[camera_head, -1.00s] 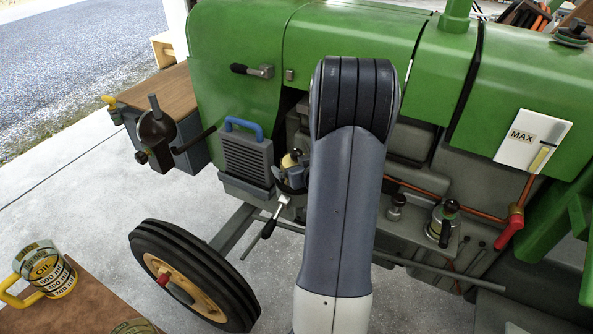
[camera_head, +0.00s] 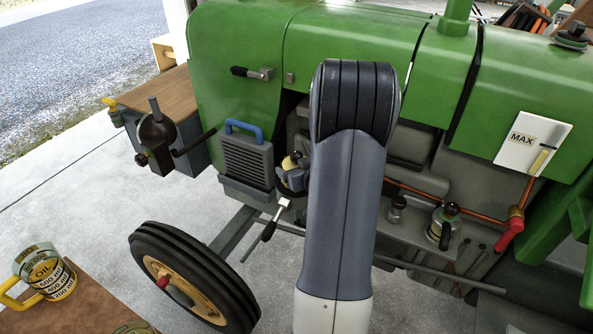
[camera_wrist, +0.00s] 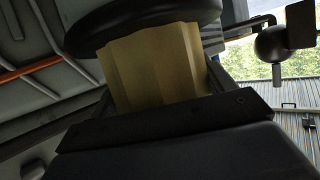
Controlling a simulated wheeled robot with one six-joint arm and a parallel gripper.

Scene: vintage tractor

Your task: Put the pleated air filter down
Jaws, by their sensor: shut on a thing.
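The pleated air filter (camera_wrist: 150,68) fills the middle of the wrist view, with tan pleated sides and a broad black cap above. My gripper (camera_wrist: 158,92) is shut on it, with a dark finger along each side. In the head view a small part of the filter (camera_head: 289,164), yellowish with a black top, shows left of my forearm, by the open engine side. My gripper (camera_head: 293,180) is there too, mostly hidden by my arm. I cannot tell whether the filter's lower end touches anything.
A grey finned box with a blue handle (camera_head: 246,157) stands just left of the gripper. A lever (camera_head: 275,220) juts out below. The green hood (camera_head: 345,40) is above. A small canister (camera_head: 443,226) stands on a ledge at right. A tire (camera_head: 190,275) is below left.

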